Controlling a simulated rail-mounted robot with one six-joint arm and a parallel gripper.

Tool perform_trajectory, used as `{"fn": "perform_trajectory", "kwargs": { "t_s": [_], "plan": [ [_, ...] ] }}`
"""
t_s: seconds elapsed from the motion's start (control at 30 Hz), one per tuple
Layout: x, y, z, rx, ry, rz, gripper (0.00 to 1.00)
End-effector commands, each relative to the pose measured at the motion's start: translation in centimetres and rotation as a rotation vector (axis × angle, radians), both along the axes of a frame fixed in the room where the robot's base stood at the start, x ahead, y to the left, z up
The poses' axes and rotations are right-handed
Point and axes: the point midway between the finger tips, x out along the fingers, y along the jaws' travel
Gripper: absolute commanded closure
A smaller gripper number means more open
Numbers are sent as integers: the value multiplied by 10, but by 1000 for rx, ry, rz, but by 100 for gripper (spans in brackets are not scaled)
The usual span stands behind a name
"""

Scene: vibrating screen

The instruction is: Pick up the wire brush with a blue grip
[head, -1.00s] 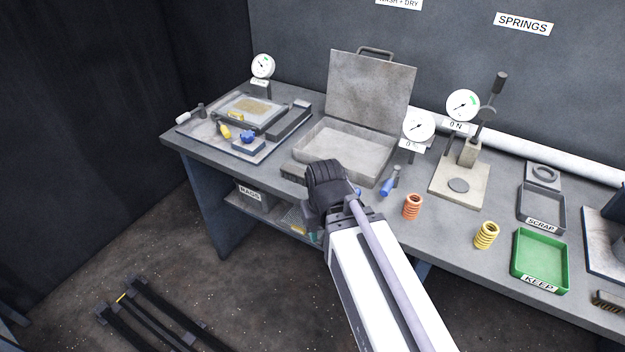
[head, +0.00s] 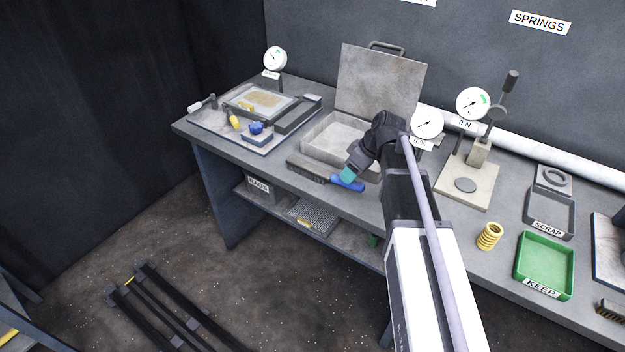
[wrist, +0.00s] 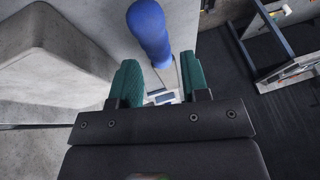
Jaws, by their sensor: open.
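The wire brush (head: 310,170) lies on the bench along the front of the open metal case. Its blue grip (head: 347,183) points right, towards the bench's front edge. My gripper (head: 348,174) is tilted down over the grip, its teal fingertips close to it. In the wrist view my gripper (wrist: 161,85) is open, with a green pad on each side. A blue handle (wrist: 150,32) with a pale metal part below it shows beyond and between the pads. I cannot tell whether the pads touch it. The bristles are not seen in the wrist view.
The open case (head: 380,80) stands close behind the brush. Right of my arm are a dial press (head: 466,186), a yellow spring (head: 489,236) and a green KEEP tray (head: 543,296). A sieve tray (head: 258,102) sits left. A lower shelf holds a RAGS box (head: 259,190).

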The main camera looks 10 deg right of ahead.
Motion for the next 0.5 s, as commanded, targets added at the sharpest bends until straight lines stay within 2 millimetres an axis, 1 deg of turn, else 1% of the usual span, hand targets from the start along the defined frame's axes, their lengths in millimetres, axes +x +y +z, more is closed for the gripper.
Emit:
{"fn": "perform_trajectory", "kwargs": {
  "t_s": [0.03,0.1,0.17,0.3,0.4,0.5],
  "plan": [
    [0,1,-4,0,0,0,58],
    [1,1,-2,0,0,-1,58],
    [2,3,-8,0,0,-1,58],
    [8,12,-36,0,0,1,58],
    [10,19,-51,-1,-1,0,58],
    [11,22,-50,-1,0,-1,58]
  ]
}}
